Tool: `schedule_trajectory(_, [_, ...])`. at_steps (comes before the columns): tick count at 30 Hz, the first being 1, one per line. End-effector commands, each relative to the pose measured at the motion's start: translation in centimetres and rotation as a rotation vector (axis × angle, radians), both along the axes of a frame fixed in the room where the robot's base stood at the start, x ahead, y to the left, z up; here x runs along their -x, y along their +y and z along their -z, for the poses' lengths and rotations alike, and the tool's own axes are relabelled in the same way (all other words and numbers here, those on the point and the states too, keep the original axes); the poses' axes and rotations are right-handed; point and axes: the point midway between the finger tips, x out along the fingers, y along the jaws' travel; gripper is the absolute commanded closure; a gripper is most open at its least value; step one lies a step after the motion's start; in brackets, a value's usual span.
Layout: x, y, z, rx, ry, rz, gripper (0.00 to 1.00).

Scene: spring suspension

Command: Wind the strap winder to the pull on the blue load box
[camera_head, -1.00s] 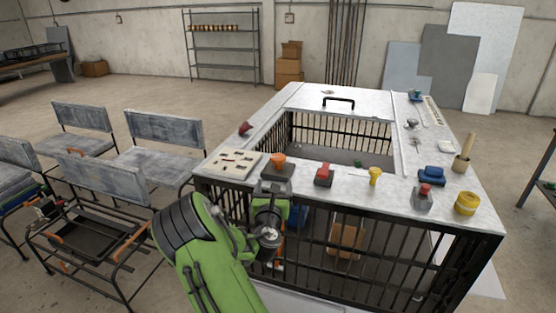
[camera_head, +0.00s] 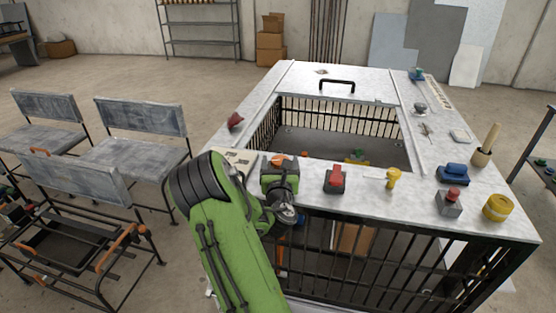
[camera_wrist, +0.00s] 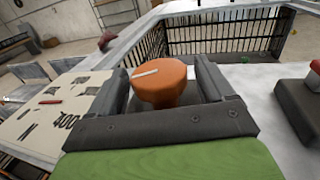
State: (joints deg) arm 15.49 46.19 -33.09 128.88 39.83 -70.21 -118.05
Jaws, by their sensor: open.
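An orange knob (camera_wrist: 160,82) with a pale line on top, seemingly the strap winder, stands on the frame's near edge. My open gripper (camera_wrist: 163,90) has a finger on each side of it; I cannot tell whether either touches. In the head view the gripper (camera_head: 281,168) partly hides the knob (camera_head: 287,160). A pale scale board (camera_wrist: 45,118) with "400", dark marks and a red pointer (camera_wrist: 48,101) lies left of the knob.
A red block on a dark base (camera_head: 335,179) stands close right of the knob. Farther right are a yellow knob (camera_head: 393,177), a blue part (camera_head: 452,174), a red-topped grey block (camera_head: 449,201) and a yellow roll (camera_head: 497,207). The barred frame has an open middle.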

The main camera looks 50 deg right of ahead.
Motion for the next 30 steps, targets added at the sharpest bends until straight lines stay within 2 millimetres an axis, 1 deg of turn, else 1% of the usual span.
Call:
schedule_trajectory(2, [0.01,-0.01,0.0,0.0,0.0,0.0,0.19])
schedule_trajectory(3, [0.01,-0.01,0.0,0.0,0.0,0.0,0.22])
schedule_trajectory(5, [0.0,-0.01,0.0,0.0,0.0,0.001,0.31])
schedule_trajectory(12, [-0.02,-0.01,0.02,0.0,0.0,0.0,0.68])
schedule_trajectory(13, [-0.03,0.0,0.02,0.0,0.0,0.0,0.7])
schedule_trajectory(17, [-0.13,0.02,0.18,0.001,0.001,0.016,0.7])
schedule_trajectory(20, [-0.29,0.08,0.46,0.001,0.002,0.068,0.7])
schedule_trajectory(22, [-0.37,0.16,0.55,0.001,0.001,0.125,0.7])
schedule_trajectory(30, [-0.33,0.08,-0.12,0.0,0.004,0.373,0.7])
